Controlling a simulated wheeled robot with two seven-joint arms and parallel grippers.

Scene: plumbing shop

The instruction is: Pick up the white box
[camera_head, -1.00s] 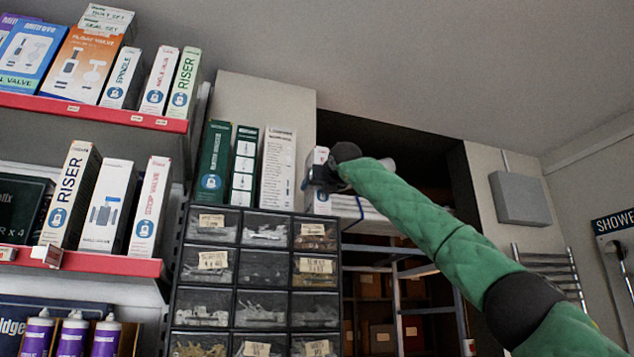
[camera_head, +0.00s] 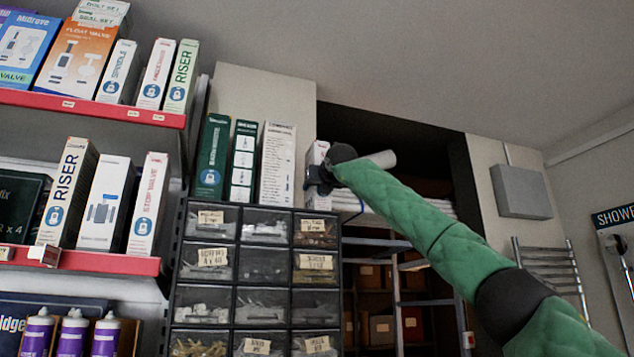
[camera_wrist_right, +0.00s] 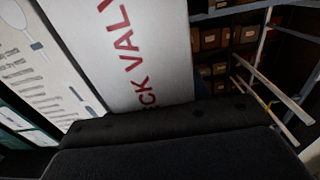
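A white box (camera_head: 317,153) stands at the right end of the row on top of the drawer cabinet. My right gripper (camera_head: 313,180) is at it, and its dark parts cover the middle of the box. In the right wrist view the white box (camera_wrist_right: 148,55), with red "CK VALV" lettering, is right in front of the dark gripper body (camera_wrist_right: 170,135). Its lower part there is hidden. Whether the fingers are closed on it cannot be seen. Another white box (camera_head: 278,165) stands just to its left. My left gripper is not in view.
The drawer cabinet (camera_head: 264,266) also carries green-and-white boxes (camera_head: 243,162). Red-edged shelves (camera_head: 80,261) with boxes are on the left. White pipes (camera_head: 425,207) lie behind my right arm. A dark storage opening (camera_head: 385,275) is to the right.

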